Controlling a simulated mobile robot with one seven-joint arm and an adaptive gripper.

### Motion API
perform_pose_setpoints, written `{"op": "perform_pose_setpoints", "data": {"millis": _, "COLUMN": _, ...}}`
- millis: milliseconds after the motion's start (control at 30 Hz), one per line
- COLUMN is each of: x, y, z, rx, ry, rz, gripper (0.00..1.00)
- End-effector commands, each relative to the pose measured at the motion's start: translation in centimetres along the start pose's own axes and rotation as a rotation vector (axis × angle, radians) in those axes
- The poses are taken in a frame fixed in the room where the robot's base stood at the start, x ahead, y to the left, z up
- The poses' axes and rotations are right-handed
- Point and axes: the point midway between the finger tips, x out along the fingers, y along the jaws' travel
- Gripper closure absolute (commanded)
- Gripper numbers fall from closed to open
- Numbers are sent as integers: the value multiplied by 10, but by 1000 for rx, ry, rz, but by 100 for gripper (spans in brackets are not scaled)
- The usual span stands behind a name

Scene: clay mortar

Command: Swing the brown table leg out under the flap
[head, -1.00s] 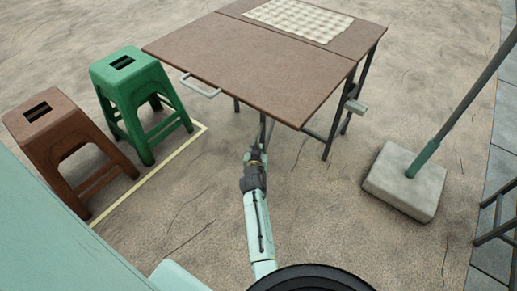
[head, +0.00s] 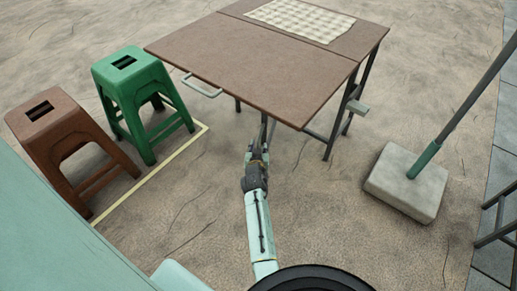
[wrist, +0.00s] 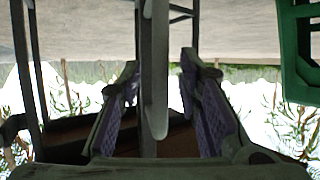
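The brown folding table has its flap (head: 255,75) raised level on the near side, with a pale handle (head: 200,88) on its left edge. A thin dark leg (head: 264,128) stands under the flap near its front edge; which part of the frame it joins is hidden. My gripper (head: 258,150) is low in front of the flap, at this leg. In the wrist view, my gripper (wrist: 163,95) has its purple-padded fingers apart, with upright grey bars (wrist: 159,60) between them. Gaps show on both sides, so the fingers do not visibly clamp them.
A green stool (head: 135,85) and a brown stool (head: 62,135) stand left beside a yellow floor line (head: 160,180). A pale block base (head: 405,185) with a slanted pole stands right. A checked cloth (head: 300,20) lies on the tabletop. Ground before the table is clear.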

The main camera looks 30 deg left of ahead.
Motion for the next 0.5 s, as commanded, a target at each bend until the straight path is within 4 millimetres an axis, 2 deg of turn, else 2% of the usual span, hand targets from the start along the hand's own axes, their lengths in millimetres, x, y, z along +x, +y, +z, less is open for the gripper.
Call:
{"op": "perform_pose_setpoints", "data": {"millis": 300, "x": -22, "y": 0, "z": -54, "rx": 2, "ry": 4, "rz": 0, "gripper": 69}}
{"op": "perform_pose_setpoints", "data": {"millis": 500, "x": -33, "y": 0, "z": -80, "rx": 2, "ry": 1, "rz": 0, "gripper": 69}}
